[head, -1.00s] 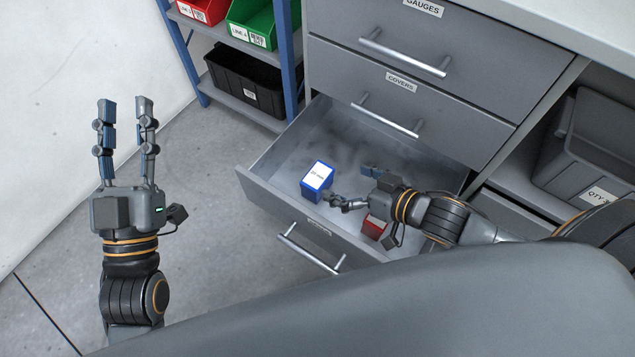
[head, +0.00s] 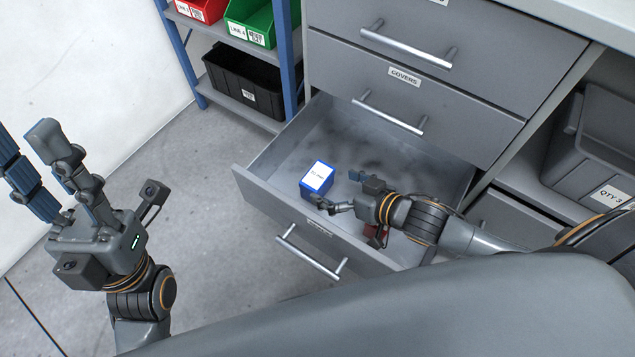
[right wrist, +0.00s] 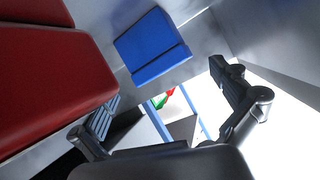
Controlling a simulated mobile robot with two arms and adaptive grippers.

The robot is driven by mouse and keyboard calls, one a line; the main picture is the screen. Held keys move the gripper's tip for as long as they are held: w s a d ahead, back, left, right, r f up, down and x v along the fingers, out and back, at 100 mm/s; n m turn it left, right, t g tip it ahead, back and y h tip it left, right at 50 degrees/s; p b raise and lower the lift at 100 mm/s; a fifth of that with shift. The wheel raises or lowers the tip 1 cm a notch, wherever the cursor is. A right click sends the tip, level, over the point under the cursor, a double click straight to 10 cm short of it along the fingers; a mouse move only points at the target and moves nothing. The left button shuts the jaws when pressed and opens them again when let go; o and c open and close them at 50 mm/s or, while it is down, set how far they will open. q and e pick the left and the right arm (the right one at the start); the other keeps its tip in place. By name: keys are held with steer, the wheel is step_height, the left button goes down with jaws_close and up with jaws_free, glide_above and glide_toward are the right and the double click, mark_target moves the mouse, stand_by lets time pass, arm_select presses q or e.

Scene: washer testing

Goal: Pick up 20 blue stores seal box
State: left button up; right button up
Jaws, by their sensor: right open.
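The blue box (head: 316,179) with a white label on top stands in the open grey drawer (head: 262,190). In the right wrist view, the blue box (right wrist: 152,47) is at upper centre, beyond the fingers. My right gripper (head: 338,190) is inside the drawer, open and empty. Its fingers point left toward the blue box, one close to the box's near side; I cannot tell whether they touch. My left gripper (head: 24,142) is raised over the floor at the far left, with its fingers spread and empty.
A red box (head: 377,236) sits in the drawer under my right wrist and looms large at left in the wrist view. Closed drawers rise above. A blue-framed shelf with a green bin (head: 250,20) and black bin (head: 243,84) stands behind. A grey bin (head: 590,140) is right.

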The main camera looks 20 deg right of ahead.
mark_target(326, 182)
steer(key=b+x, duration=0.1)
steer(key=x, duration=0.3)
steer(key=shift+a, duration=0.1)
steer(key=shift+c, duration=0.2)
steer(key=c, duration=1)
steer(key=shift+r, duration=0.1)
